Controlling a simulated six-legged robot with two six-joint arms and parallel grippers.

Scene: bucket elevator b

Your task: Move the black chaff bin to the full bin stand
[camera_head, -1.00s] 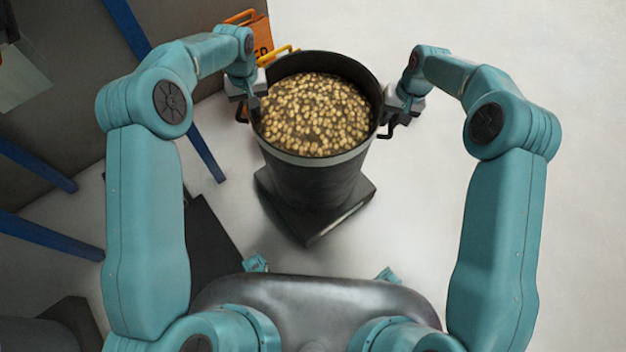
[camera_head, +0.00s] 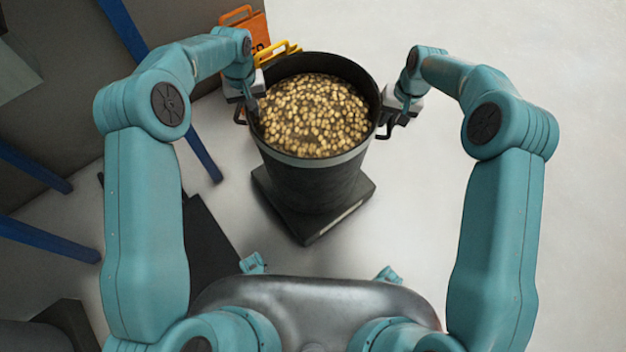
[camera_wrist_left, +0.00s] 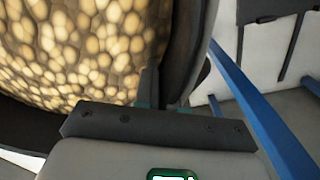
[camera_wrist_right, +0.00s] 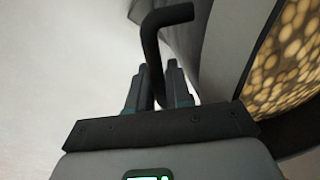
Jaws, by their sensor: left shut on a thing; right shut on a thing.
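The black chaff bin (camera_head: 310,182) is upright in the head view, filled near its rim with pale tan lumps (camera_head: 315,115). It shows above a dark square base (camera_head: 345,217); I cannot tell whether it rests on it. My left gripper (camera_head: 243,112) is shut at the bin's left handle. In the left wrist view the bin's rim wall (camera_wrist_left: 185,50) passes close by the fingers. My right gripper (camera_head: 388,122) is shut on the right handle, a bent black bar that also shows in the right wrist view (camera_wrist_right: 152,45). No full bin stand is identifiable.
An orange sign (camera_head: 244,35) and a yellow handle (camera_head: 282,52) stand just behind the bin at left. Blue posts (camera_head: 198,145) and a grey wall line the left side. A dark flat slab (camera_head: 210,240) lies at lower left. Pale floor on the right is clear.

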